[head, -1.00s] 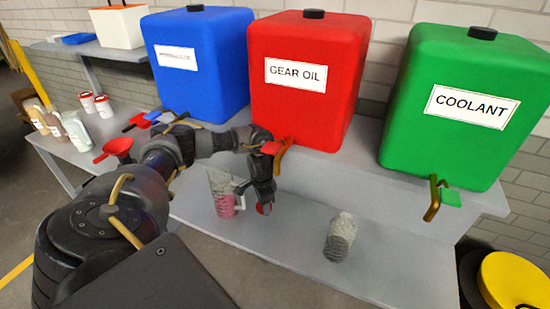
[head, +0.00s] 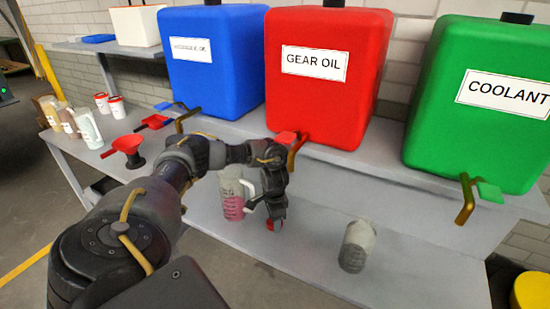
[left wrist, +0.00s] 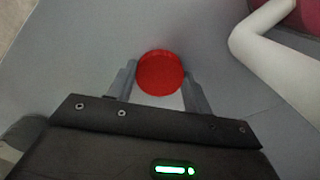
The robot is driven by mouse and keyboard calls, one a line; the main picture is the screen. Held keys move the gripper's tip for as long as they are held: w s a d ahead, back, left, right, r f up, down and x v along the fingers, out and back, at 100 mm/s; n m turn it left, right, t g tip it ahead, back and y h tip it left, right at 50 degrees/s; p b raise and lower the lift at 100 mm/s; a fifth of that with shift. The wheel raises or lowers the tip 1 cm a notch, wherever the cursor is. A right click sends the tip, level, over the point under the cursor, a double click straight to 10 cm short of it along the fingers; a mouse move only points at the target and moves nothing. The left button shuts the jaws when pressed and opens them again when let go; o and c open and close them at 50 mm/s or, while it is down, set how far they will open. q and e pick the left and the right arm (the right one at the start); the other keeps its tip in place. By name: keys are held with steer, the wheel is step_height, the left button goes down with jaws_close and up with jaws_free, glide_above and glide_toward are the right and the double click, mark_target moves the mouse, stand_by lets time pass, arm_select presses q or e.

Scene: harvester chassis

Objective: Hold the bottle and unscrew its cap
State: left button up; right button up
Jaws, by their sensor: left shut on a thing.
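A grey, translucent bottle (head: 357,250) stands on the lower bench surface, right of my left gripper (head: 276,216). Its top looks pale, and I see no coloured cap on it. My left gripper is shut on a round red cap (head: 271,226), held low near the bench and apart from the grey bottle. The left wrist view shows the red cap (left wrist: 161,73) from above between the two fingers of my left gripper (left wrist: 160,88). What lies under the cap is hidden. My right gripper is not in view.
A clear measuring jug (head: 233,207) with pink liquid stands just left of my gripper. Blue (head: 213,60), red (head: 322,85) and green (head: 500,130) tanks with taps stand on the shelf behind. Red funnels (head: 128,145) and several containers stand at the left.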

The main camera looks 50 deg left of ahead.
arm_select(q)
steer(key=shift+s, duration=0.1)
steer(key=o, duration=1.1)
steer(key=shift+f, duration=0.1)
steer(key=shift+r, duration=0.25)
step_height(320, 180, up, 12)
steer(key=p, duration=1.4)
steer(key=shift+f, duration=0.1)
